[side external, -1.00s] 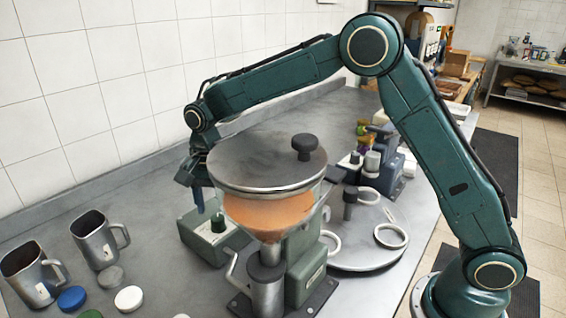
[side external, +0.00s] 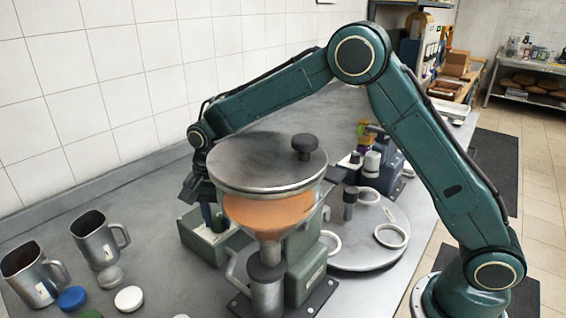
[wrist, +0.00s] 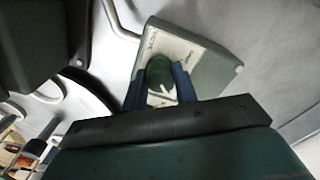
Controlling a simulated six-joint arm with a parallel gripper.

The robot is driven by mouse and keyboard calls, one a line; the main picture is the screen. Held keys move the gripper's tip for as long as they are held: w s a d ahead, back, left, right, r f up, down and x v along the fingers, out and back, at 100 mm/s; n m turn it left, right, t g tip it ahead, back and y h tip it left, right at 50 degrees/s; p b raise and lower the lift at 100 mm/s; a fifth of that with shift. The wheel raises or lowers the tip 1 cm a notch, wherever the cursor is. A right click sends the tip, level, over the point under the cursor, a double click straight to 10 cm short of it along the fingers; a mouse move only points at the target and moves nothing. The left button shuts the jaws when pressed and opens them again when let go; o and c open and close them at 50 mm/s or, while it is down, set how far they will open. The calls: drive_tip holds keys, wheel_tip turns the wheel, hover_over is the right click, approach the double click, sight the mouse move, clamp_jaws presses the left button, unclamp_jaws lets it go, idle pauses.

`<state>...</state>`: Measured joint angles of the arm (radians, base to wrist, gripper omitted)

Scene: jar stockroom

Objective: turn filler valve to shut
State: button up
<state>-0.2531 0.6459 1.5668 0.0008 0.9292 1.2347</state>
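The filler valve's green knob (wrist: 160,72) sits on a grey-green box (wrist: 208,62) with a white label plate. A pale pointer mark shows at its lower edge in the wrist view. In the side view the box (side external: 190,236) stands behind the hopper, and the knob (side external: 219,225) is partly covered. My gripper (wrist: 160,82) has one blue finger on each side of the knob. I cannot tell whether the fingers press on it or stand just clear. In the side view the gripper (side external: 212,220) points down at the knob, partly hidden by the hopper.
The lidded hopper (side external: 265,165) with orange contents stands close in front of my gripper. Two metal mugs (side external: 97,240) and several lids (side external: 128,298) are at the left. A round turntable (side external: 365,257) with white rings is at the right.

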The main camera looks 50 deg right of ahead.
drive_tip(key=shift+n, duration=0.4)
drive_tip(key=n, duration=0.7)
drive_tip(key=shift+n, duration=0.4)
drive_tip(key=n, duration=0.4)
drive_tip(key=shift+n, duration=0.3)
drive_tip(key=n, duration=0.4)
drive_tip(key=shift+n, duration=0.3)
drive_tip(key=o, duration=1)
drive_tip(key=shift+c, duration=0.2)
